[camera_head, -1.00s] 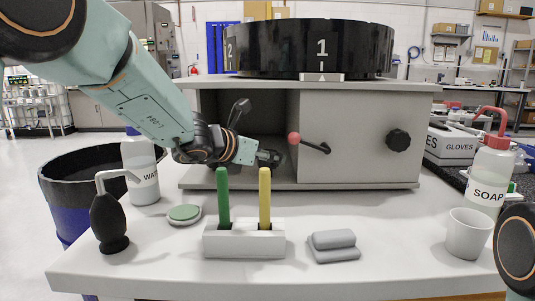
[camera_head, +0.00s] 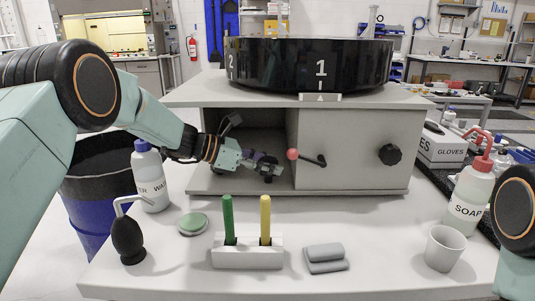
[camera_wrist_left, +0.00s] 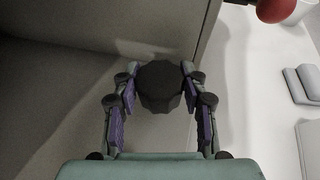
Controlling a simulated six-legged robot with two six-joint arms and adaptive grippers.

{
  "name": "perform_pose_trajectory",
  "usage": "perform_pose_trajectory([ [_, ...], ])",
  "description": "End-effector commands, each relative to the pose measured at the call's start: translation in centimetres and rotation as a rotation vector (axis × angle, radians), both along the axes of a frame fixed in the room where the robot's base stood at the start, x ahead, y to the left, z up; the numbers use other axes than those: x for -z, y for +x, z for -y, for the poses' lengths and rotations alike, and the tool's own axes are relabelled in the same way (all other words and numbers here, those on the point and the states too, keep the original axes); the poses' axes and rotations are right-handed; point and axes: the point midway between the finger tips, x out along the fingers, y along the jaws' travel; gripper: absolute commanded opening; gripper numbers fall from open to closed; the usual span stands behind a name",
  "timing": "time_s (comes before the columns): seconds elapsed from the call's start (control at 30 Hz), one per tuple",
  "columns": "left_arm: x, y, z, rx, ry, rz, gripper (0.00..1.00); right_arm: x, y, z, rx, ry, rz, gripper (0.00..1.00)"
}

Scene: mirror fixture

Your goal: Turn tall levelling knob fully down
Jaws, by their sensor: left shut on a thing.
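My left gripper (camera_head: 268,168) reaches into the open left recess of the grey fixture (camera_head: 350,145), low near its floor. In the left wrist view its two fingers stand on either side of a dark, lobed knob (camera_wrist_left: 160,87), and the gripper (camera_wrist_left: 158,100) is shut on it. In the head view the fingers mostly hide this knob, so its height is hard to tell. My right gripper is out of view; only part of that arm shows at the right edge.
A red-tipped lever (camera_head: 293,154) and a black knob (camera_head: 390,154) sit on the front panel, right of the gripper. A black numbered drum (camera_head: 300,65) tops the fixture.

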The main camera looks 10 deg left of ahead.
Motion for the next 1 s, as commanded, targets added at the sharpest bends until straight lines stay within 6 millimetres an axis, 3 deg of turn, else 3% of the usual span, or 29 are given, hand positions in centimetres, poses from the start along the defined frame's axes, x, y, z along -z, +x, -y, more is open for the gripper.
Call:
perform_pose_trajectory([
  [0.83,0.08,-0.04,0.17,0.098,-0.001,0.000,0.11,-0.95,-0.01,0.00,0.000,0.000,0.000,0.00],
  [0.87,0.08,-0.04,0.17,0.098,-0.001,0.000,0.45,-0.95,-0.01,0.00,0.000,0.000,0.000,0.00],
  [1.0,0.06,-0.02,0.13,0.097,-0.001,0.000,0.57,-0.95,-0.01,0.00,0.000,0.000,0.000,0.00],
])
